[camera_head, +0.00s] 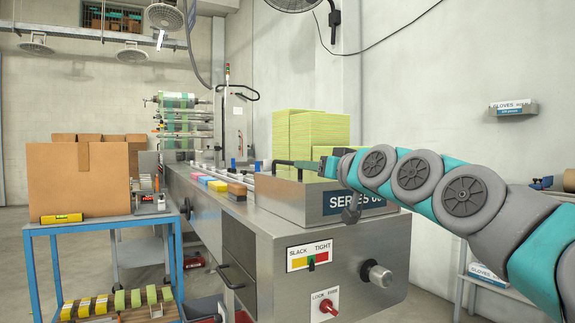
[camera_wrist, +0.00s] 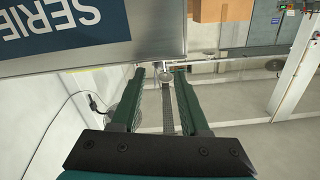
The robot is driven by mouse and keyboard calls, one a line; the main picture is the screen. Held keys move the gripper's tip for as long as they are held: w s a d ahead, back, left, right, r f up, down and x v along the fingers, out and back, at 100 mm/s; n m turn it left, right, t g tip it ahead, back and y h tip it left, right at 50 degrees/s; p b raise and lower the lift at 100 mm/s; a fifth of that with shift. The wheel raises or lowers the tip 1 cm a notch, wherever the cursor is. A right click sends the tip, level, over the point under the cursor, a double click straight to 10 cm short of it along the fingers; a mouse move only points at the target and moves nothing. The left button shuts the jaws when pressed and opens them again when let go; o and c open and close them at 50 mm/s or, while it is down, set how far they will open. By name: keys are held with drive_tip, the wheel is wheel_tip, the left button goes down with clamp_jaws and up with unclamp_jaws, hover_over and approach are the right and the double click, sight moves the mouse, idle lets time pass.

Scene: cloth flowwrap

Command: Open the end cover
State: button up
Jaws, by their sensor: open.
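The steel box-shaped end cover (camera_head: 312,204) sits low on the near end of the wrapping machine. It carries a blue "SERIES" label, which shows upside down in the wrist view (camera_wrist: 60,30). A black bar handle (camera_head: 294,164) runs along its top edge. My gripper (camera_head: 326,166) is at the right end of this bar, above the cover. In the wrist view my gripper (camera_wrist: 160,73) is open, its two dark green fingers apart with nothing clearly held. Whether the bar is between the fingers I cannot tell. A red LOCK/FREE knob (camera_head: 325,308) is on the machine's front.
A SLACK/TIGHT gauge (camera_head: 310,257) and a round metal knob (camera_head: 379,274) are on the front panel. Yellow-green stacks (camera_head: 310,135) stand behind the cover. Coloured blocks (camera_head: 217,185) lie on the conveyor. A blue cart (camera_head: 104,226) with a cardboard box (camera_head: 80,178) stands left.

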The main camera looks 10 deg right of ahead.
drive_tip(key=shift+w+a+r, duration=0.1)
drive_tip(key=shift+w, duration=0.5)
drive_tip(key=p+x, duration=0.1)
drive_tip(key=x, duration=0.6)
drive_tip(key=shift+w, duration=0.15)
drive_tip(key=shift+c, duration=0.4)
clamp_jaws()
idle(0.5)
